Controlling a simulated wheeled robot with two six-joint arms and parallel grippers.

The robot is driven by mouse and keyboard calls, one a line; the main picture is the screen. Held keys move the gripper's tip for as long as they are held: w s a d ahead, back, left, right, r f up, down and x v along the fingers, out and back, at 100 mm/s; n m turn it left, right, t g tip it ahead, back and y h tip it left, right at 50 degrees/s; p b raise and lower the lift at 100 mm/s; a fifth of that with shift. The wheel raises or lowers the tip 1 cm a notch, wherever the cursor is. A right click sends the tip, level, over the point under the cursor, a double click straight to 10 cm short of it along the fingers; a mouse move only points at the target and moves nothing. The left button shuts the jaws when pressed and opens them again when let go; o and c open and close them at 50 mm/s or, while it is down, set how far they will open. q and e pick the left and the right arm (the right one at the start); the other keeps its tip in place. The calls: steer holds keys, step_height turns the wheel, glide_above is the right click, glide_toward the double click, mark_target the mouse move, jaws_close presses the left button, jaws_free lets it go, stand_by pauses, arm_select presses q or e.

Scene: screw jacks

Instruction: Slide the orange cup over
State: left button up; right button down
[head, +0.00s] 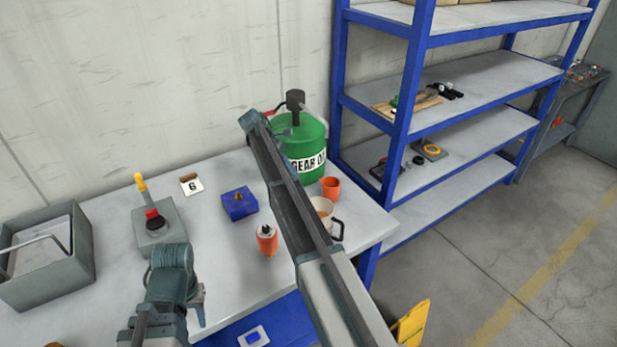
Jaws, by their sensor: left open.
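The orange cup (330,188) stands upright on the grey worktable (228,285), near its right end. It sits in front of the green gear oil can (300,148) and just behind a pale mug (322,207) with a dark handle. My left gripper (172,318) is low at the left over the front of the table, open and well apart from the cup. Its fingertips are partly hidden. A long arm link of mine crosses the middle of the view, close to the left of the cup and mug. My right gripper does not show.
An orange jack-like piece (267,241) stands left of the mug. Blue shelving (404,105) adjoins the table's right end.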

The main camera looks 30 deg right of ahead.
glide_toward(330, 189)
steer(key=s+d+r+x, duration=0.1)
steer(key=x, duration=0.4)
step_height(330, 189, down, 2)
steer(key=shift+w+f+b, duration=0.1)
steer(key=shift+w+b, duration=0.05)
steer(key=shift+b, duration=0.65)
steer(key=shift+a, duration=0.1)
